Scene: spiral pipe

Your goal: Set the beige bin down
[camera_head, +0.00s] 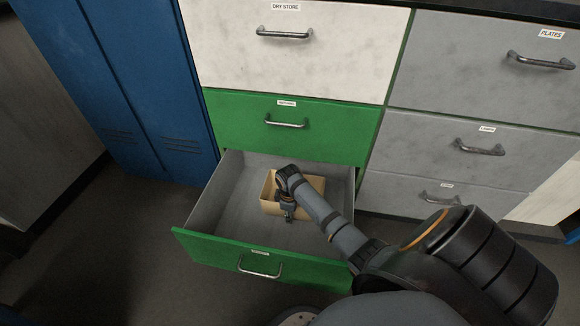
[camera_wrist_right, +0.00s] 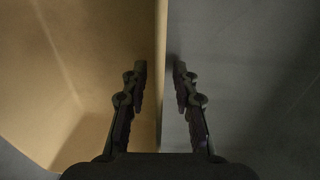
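The beige bin (camera_head: 269,208) is an open box inside the pulled-out bottom drawer (camera_head: 228,208), which has a green front. It appears to rest on the grey drawer floor, toward the back right. My right gripper (camera_head: 289,216) reaches down at the bin's front wall. In the right wrist view, the bin (camera_wrist_right: 70,70) fills the left side, and its wall edge runs between the two fingers of my right gripper (camera_wrist_right: 160,85). The fingers are apart, with gaps visible on both sides of the wall. My left gripper is not in view.
The left part of the drawer floor is clear. A closed green drawer (camera_head: 240,120) and a white drawer (camera_head: 230,40) are above. Grey drawers (camera_head: 420,135) stand to the right, a blue locker (camera_head: 150,80) to the left. Open floor (camera_head: 110,245) lies at front left.

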